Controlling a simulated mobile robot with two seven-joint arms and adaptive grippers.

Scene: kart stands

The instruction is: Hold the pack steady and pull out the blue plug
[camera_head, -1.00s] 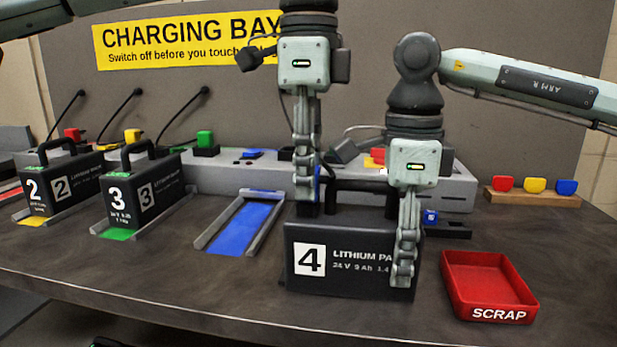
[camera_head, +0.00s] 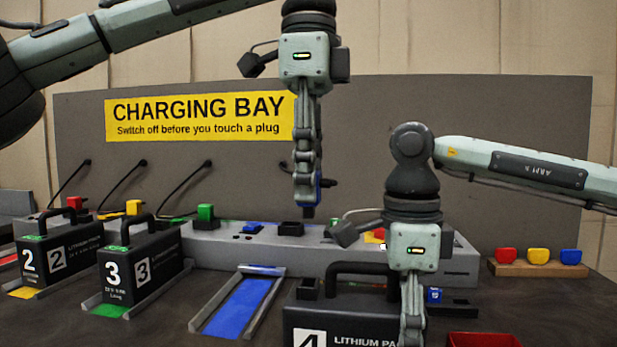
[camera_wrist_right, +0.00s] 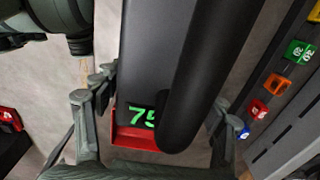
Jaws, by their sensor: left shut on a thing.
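Black lithium pack 4 (camera_head: 372,308) stands at the front middle, its lower part cut off by the frame. Its top with a green readout (camera_wrist_right: 140,116) fills the middle of the right wrist view. My left gripper (camera_head: 307,190) is shut on the blue plug (camera_head: 318,182), mostly hidden by the fingers. The plug is in the air, clear above the dark socket block (camera_head: 308,288) on the pack's left top.
A grey charging unit (camera_head: 215,240) runs behind the pack. Packs 2 (camera_head: 75,250) and 3 (camera_head: 155,262) stand at the left, beside an empty blue bay (camera_head: 242,305). A red scrap tray (camera_head: 485,340) lies at the lower right. Air around the plug is free.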

